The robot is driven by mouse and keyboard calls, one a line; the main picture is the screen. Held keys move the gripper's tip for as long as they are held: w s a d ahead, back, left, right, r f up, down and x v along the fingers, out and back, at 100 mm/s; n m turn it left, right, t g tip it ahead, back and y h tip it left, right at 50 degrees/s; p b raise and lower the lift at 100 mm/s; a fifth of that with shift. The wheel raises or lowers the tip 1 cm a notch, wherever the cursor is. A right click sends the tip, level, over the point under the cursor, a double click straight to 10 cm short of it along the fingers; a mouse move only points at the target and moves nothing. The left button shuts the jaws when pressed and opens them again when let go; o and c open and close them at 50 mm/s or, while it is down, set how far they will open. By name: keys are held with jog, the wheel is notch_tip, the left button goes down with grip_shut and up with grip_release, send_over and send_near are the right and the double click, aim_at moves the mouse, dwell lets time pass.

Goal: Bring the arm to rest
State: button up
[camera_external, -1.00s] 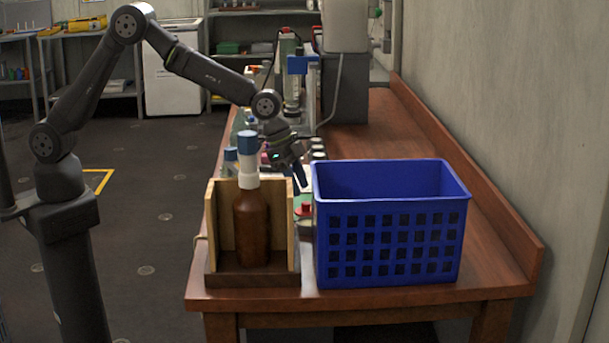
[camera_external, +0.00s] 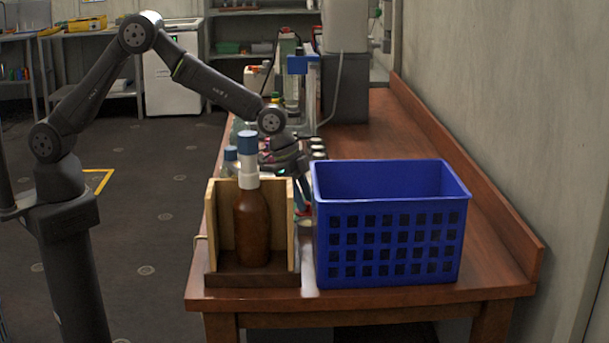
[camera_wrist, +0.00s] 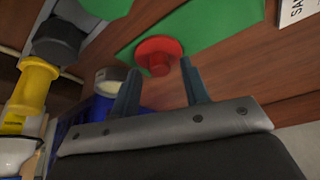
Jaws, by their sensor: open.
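My gripper (camera_external: 303,195) hangs low over the bench between the bottle stand and the blue crate, with its fingers pointing down. In the wrist view my gripper (camera_wrist: 158,78) has its two fingers apart. A red round knob (camera_wrist: 158,52) on a green surface lies just beyond the fingertips and partly between them in that picture. I cannot tell whether the fingers touch it. Nothing is seen held. In the external view the crate and stand partly hide the fingertips.
A blue crate (camera_external: 388,240) stands close to my gripper's right. A wooden stand (camera_external: 292,232) with a brown bottle (camera_external: 252,222) is at its left. A pale-lidded jar (camera_wrist: 110,77) and a yellow object (camera_wrist: 32,88) are nearby. The bench's right strip (camera_external: 490,235) is clear.

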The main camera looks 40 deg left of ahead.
notch_tip(320, 180, up, 4)
jog(key=shift+d, duration=0.15)
jog(key=s+r, duration=0.7)
jog(key=s, duration=0.5)
jog(key=w+d, duration=0.6)
notch_tip(320, 180, down, 10)
jog(key=shift+v, duration=1.05)
jog(key=shift+a+r, duration=0.2)
jog(key=shift+r, duration=0.1)
